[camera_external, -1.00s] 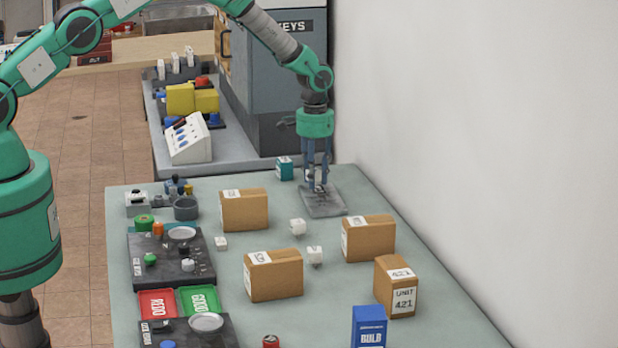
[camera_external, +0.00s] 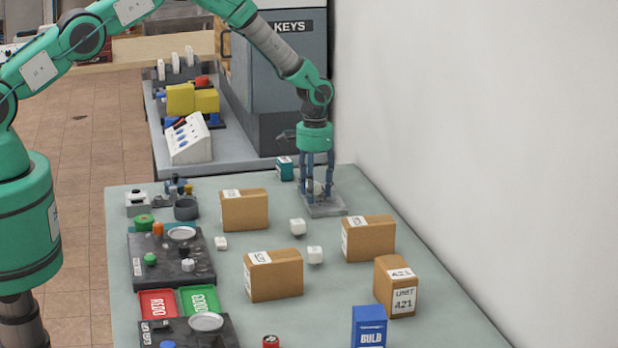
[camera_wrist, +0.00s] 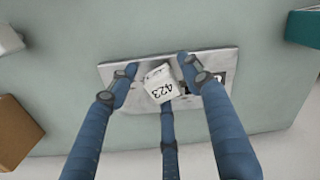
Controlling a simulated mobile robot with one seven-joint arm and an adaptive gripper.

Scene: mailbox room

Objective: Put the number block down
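A white number block (camera_wrist: 161,84) marked 423 sits on a flat grey plate (camera_wrist: 125,62) in the wrist view, turned at an angle to it. In the external view the block (camera_external: 318,188) is partly hidden among the fingers, over the plate (camera_external: 325,210) by the wall. My gripper (camera_external: 318,196) points straight down, with its fingertips low at the plate. Its three blue fingers are spread around the block. In the wrist view my gripper (camera_wrist: 158,78) shows a gap between the left finger and the block; the right finger is close to it.
White blocks (camera_external: 297,227) lie on the table (camera_external: 350,285) among several cardboard boxes (camera_external: 244,210). A teal box (camera_external: 285,168) stands just left of the gripper. The white wall (camera_external: 450,150) is close on the right. Dark panels (camera_external: 160,262) and trays are at the left.

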